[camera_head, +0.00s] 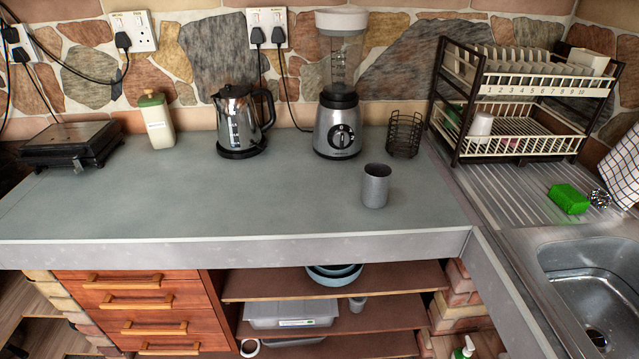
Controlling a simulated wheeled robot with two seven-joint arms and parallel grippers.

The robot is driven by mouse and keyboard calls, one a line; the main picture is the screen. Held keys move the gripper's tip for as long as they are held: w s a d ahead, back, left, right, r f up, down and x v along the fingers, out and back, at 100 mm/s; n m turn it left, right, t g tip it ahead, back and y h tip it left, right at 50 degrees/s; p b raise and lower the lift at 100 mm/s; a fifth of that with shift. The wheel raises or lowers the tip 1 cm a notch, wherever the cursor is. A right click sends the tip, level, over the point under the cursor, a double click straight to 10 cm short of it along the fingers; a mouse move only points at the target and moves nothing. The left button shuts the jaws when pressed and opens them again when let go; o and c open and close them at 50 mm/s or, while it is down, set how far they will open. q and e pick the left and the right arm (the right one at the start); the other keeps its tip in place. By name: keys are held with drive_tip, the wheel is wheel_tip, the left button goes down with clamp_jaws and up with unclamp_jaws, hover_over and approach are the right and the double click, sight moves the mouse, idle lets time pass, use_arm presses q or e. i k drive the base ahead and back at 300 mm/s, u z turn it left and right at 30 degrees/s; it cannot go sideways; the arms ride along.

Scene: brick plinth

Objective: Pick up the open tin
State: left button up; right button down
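A grey metal open tin (375,187) stands upright on the grey countertop (200,205), near its front right part. Its dark open top faces up. Nothing touches it. Neither of my grippers shows in the head view.
A blender (338,120), a steel kettle (239,122), a white bottle (157,122) and a dark flat appliance (70,145) stand along the back. A dark wire basket (404,135) is behind the tin. A dish rack (520,95) and sink (595,285) are right. The counter's front middle is clear.

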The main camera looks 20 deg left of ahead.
sight(377, 176)
drive_tip(key=u, duration=0.15)
drive_tip(key=i, duration=0.5)
drive_tip(key=z, duration=2.6)
